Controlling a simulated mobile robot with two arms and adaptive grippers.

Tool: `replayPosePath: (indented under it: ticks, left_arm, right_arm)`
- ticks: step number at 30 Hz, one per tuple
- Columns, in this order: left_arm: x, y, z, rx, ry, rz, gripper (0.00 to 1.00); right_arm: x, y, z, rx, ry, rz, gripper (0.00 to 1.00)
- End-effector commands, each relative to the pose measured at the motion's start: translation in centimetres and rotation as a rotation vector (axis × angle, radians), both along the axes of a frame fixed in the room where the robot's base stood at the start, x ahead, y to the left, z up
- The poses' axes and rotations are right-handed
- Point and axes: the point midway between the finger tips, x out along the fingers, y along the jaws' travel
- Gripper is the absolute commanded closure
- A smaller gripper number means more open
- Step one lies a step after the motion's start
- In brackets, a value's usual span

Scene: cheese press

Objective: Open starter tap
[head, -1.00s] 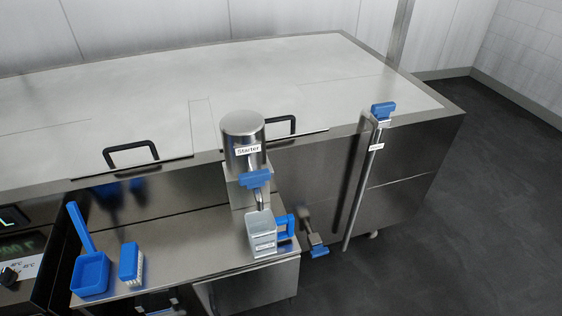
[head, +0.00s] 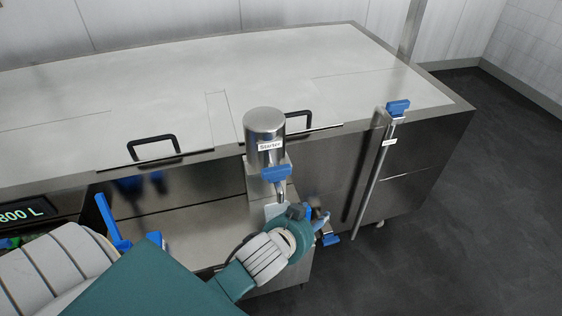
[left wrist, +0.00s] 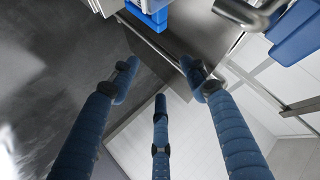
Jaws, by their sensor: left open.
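The starter vessel (head: 265,130) is a steel cylinder with a label reading "Starter", mounted on the vat's front. Its blue tap handle (head: 276,173) sits just below, above a short steel spout (head: 281,192). My left gripper (head: 320,217) is open and empty, below and to the right of the tap, apart from it. In the left wrist view my open fingers (left wrist: 160,85) point past a blue part (left wrist: 297,32) and a bent steel pipe (left wrist: 250,14), which look like the tap handle and spout.
The large vat's lid (head: 180,80) has black handles. A second blue valve handle (head: 398,107) tops a steel pipe at right. Dark floor lies open at right.

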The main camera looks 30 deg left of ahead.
Motion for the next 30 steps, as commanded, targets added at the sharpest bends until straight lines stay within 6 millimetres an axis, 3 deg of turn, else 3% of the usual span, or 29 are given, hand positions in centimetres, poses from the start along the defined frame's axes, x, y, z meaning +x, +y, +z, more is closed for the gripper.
replayPosePath:
  ticks: [5,8,11,12,15,18,21,24,26,29,30]
  left_arm:
    - [6.0,-1.8,7.4,0.1,-0.27,-0.111,0.54]
    - [9.0,-3.9,13.0,0.181,-0.464,-0.205,0.54]
    - [11.2,-7.4,20.3,0.3,-0.713,-0.345,0.54]
    - [11.5,-9.3,23.5,0.362,-0.829,-0.418,0.54]
    - [10.5,-15.1,30.1,0.541,-1.116,-0.644,0.54]
    - [7.5,-20.5,33.0,0.741,-1.356,-0.911,0.54]
    - [4.4,-24.0,32.1,0.958,-1.524,-1.217,0.54]
    - [2.4,-24.5,28.3,1.183,-1.589,-1.559,0.54]
    - [2.0,-23.0,25.4,1.313,-1.568,-1.779,0.54]
    - [2.6,-17.4,20.7,1.507,-1.411,-2.156,0.54]
    - [3.1,-14.2,19.3,1.569,-1.305,-2.302,0.54]
  right_arm:
    - [0.0,-0.2,0.0,-0.002,0.0,0.0,0.58]
    - [0.0,-0.3,0.1,-0.003,0.0,0.001,0.58]
    - [0.0,-0.4,0.1,-0.004,0.001,0.001,0.58]
    - [0.0,-0.4,0.2,-0.004,0.001,0.001,0.58]
    - [-0.1,-0.4,0.2,-0.004,0.001,0.001,0.58]
    - [-0.1,-0.4,0.3,-0.005,0.002,0.001,0.58]
    - [-0.1,-0.4,0.3,-0.005,0.002,0.001,0.58]
    - [-0.1,-0.4,0.4,-0.005,0.003,0.001,0.58]
    - [-0.2,-0.4,0.4,-0.005,0.003,0.0,0.58]
    - [-0.2,-0.4,0.5,-0.005,0.004,0.0,0.58]
    - [-0.2,-0.4,0.5,-0.005,0.004,0.0,0.58]
